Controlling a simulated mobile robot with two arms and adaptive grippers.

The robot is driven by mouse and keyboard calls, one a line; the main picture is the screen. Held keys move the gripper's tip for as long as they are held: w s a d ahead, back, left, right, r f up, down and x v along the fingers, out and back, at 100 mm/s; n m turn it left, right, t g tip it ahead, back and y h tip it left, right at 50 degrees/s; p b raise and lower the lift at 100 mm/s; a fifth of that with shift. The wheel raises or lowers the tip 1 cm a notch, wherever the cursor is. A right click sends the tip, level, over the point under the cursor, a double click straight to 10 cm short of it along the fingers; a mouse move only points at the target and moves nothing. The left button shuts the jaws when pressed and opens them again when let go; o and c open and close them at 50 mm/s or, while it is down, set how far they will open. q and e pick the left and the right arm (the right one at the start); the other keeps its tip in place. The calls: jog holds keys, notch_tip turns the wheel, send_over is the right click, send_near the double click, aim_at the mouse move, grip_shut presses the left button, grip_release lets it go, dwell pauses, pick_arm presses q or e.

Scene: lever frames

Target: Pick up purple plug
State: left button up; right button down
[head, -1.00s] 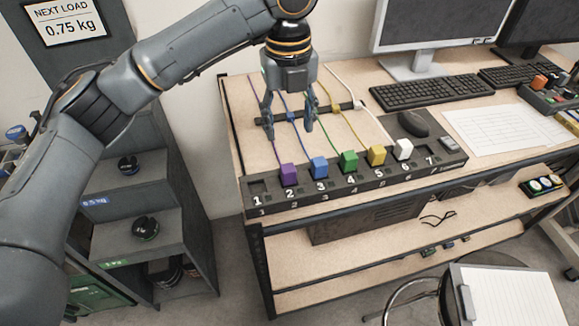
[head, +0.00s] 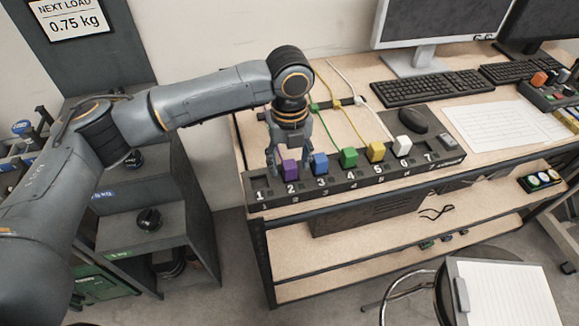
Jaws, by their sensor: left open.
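The purple plug (head: 289,168) sits upright in slot 2 of the black numbered socket strip (head: 335,184) along the table's front edge. My left gripper (head: 288,160) points down right at the purple plug, with one finger left of it and the other close behind or to its right. Its fingers are apart; whether they touch the plug I cannot tell. My right gripper is out of view.
Blue (head: 320,164), green (head: 348,157), yellow (head: 376,152) and white (head: 402,146) plugs stand in slots 3 to 6. Slots 1 and 7 look empty. A mouse (head: 413,120), keyboard (head: 411,89) and monitor (head: 433,30) are to the right.

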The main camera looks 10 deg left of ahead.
pick_arm(q)
jog(key=shift+f, duration=0.5)
jog(key=shift+c, duration=0.2)
grip_shut()
